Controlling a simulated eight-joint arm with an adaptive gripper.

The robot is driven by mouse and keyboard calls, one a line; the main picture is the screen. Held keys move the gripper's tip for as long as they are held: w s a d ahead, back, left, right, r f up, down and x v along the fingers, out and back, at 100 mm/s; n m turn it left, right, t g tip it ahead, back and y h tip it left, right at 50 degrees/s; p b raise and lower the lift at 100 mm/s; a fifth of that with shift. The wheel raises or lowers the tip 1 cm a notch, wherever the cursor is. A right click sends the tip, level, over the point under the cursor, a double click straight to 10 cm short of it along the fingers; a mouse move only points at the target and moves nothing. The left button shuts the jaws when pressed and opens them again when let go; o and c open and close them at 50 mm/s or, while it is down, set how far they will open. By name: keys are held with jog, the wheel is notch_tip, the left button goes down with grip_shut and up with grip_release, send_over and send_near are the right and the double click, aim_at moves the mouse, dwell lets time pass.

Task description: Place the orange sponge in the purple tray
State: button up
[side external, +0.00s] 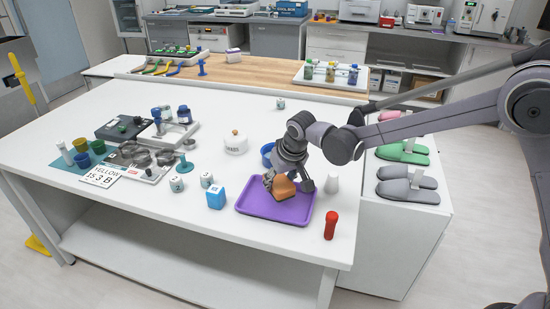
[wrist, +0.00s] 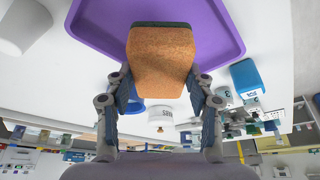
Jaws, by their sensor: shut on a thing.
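The orange sponge (side external: 283,188) is a small block with a dark layer on one face. It is between the fingers of my gripper (side external: 288,184), over the purple tray (side external: 258,210). In the wrist view the sponge (wrist: 160,62) sits between both fingers of my gripper (wrist: 160,95), which is shut on it. The tray (wrist: 222,25) shows behind the sponge in that view. I cannot tell whether the sponge touches the tray floor.
A red bottle (side external: 331,225) and a white cup-like piece (side external: 332,184) stand right of the tray. A blue box (side external: 216,197) stands to its left. A blue cup (side external: 267,154) and a white lidded pot (side external: 236,144) are behind. The table front left of the tray is clear.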

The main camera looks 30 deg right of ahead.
jog(key=shift+a+f, duration=0.2)
jog(key=shift+f, duration=1.9)
jog(key=shift+f, duration=0.15)
jog(key=o, duration=0.7)
jog(key=v, duration=1.2)
jog(key=s+d+r+t, duration=0.1)
jog(key=s+d+r, duration=0.5)
jog(key=s+d, duration=0.4)
jog(key=s+d+f, duration=0.1)
jog(key=s+d, duration=0.2)
jog(key=s, duration=0.3)
jog(key=s+d+f+t, duration=0.1)
jog(key=s+d, duration=0.2)
jog(key=s, duration=0.3)
jog(key=shift+s+d+f+t, duration=0.25)
jog(key=shift+s+d+t, duration=0.05)
jog(key=shift+s+d, duration=0.05)
